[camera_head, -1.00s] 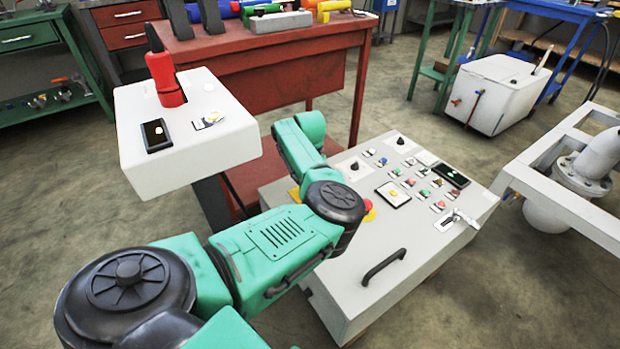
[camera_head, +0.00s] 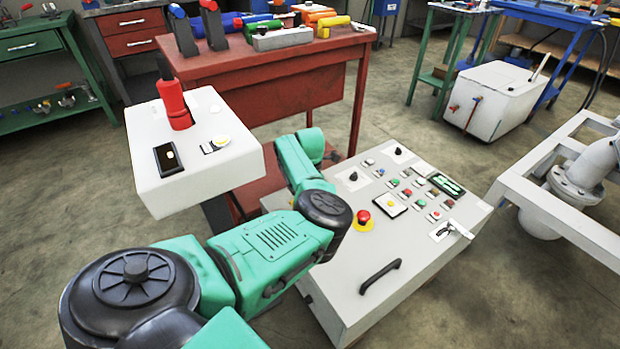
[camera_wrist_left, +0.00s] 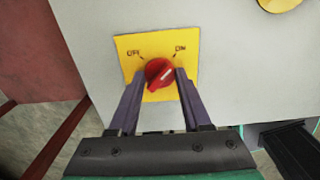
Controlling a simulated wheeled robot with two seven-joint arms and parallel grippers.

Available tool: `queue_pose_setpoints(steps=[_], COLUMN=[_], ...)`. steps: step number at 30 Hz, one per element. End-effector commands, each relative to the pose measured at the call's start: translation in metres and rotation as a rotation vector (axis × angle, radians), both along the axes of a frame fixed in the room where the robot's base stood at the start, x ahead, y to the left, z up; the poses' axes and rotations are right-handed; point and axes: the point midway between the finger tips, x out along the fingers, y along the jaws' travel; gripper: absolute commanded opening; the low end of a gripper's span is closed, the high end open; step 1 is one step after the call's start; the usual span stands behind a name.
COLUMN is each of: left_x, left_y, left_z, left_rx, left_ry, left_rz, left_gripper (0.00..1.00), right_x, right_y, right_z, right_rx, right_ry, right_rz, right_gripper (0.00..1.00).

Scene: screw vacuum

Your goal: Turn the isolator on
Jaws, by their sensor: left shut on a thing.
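The isolator is a red rotary knob (camera_wrist_left: 157,69) on a yellow plate (camera_wrist_left: 128,47) marked OFF on the left and ON on the right. It shows in the left wrist view, on a side of the grey console (camera_head: 345,290). The knob's white mark slants up and right, toward ON. My left gripper (camera_wrist_left: 158,82) is shut on the knob, one finger on each side. In the head view the isolator and this gripper are hidden behind my green left arm and the console. My right gripper is not in view.
The console top has a red stop button (camera_head: 363,216), several small buttons, a lit green display (camera_head: 446,185) and a black handle (camera_head: 380,276). A white box with a red lever (camera_head: 174,104) stands at left. A red table (camera_head: 290,66) is behind.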

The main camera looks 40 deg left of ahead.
Motion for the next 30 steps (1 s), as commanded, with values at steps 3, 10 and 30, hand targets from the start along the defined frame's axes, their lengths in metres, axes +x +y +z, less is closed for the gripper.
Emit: queue_pose_setpoints(steps=[3,10,30], left_x=[0.001,0.002,0.001], left_y=[0.001,0.001,0.000], left_z=[0.002,0.001,0.015], left_rx=[0.003,0.003,0.001], left_ry=[-0.005,-0.005,-0.003], left_rz=[-0.011,-0.014,-0.011], left_gripper=[0.00,0.00,0.78], right_x=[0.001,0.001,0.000], right_y=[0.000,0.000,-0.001], right_z=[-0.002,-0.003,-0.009], right_rx=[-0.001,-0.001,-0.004], right_ry=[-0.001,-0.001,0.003], right_rz=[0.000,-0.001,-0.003], right_gripper=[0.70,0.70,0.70])
